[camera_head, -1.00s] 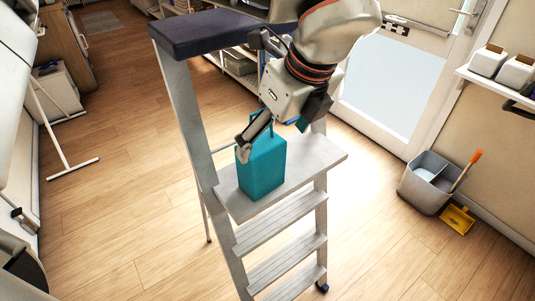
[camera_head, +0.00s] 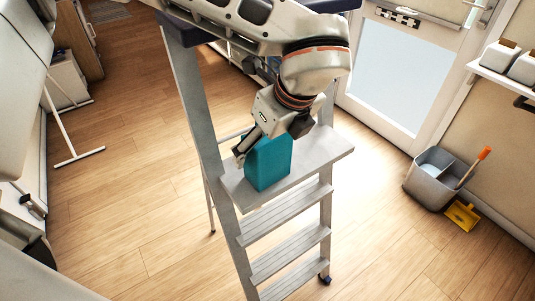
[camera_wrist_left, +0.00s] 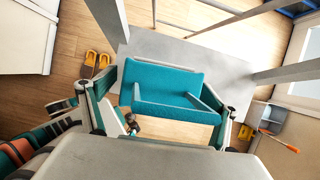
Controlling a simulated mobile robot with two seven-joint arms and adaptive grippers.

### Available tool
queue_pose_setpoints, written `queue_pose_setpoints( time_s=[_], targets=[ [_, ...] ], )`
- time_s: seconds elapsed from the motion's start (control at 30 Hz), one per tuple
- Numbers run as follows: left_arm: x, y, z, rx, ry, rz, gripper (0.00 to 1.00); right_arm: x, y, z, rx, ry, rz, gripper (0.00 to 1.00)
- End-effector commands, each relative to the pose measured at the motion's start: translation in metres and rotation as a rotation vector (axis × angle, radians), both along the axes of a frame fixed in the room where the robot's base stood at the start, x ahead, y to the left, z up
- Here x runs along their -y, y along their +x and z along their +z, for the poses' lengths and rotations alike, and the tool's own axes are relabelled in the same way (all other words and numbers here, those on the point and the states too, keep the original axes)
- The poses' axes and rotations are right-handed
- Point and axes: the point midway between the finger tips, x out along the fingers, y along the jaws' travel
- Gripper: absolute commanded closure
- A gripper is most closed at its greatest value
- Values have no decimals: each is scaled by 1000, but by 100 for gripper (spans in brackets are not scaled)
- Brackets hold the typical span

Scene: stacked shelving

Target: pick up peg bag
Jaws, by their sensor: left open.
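The peg bag (camera_head: 268,165) is a teal, box-shaped bag standing upright on the grey platform (camera_head: 328,148) of a stepladder. My left gripper (camera_head: 266,132) is over the top of the bag, pointing down. Its fingers are spread, with one finger at the bag's left side; the other is partly hidden in the head view. In the left wrist view the bag (camera_wrist_left: 165,78) with its teal handle lies between the open fingers (camera_wrist_left: 158,112). I cannot tell whether either finger touches it. My right gripper is not in view.
The ladder's side rail (camera_head: 196,110) rises close to the left of my gripper. A grey bucket (camera_head: 432,172) and yellow dustpan (camera_head: 462,215) stand on the floor at right. Orange shoes (camera_wrist_left: 96,63) are on the floor in the wrist view. The floor around the ladder is largely clear.

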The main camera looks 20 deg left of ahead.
Motion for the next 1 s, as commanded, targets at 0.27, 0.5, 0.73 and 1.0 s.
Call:
queue_pose_setpoints(
  time_s=[0.27, 0.5, 0.73, 1.0],
  targets=[
    [0, 0, 0, 0, 0, 0, 55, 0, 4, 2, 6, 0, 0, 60],
    [0, 0, 2, 0, 0, 0, 55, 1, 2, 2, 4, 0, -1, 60],
    [0, 1, 31, 5, -2, 2, 55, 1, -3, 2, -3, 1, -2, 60],
    [0, 0, 82, 5, -2, 1, 55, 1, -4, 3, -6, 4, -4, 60]
  ],
)
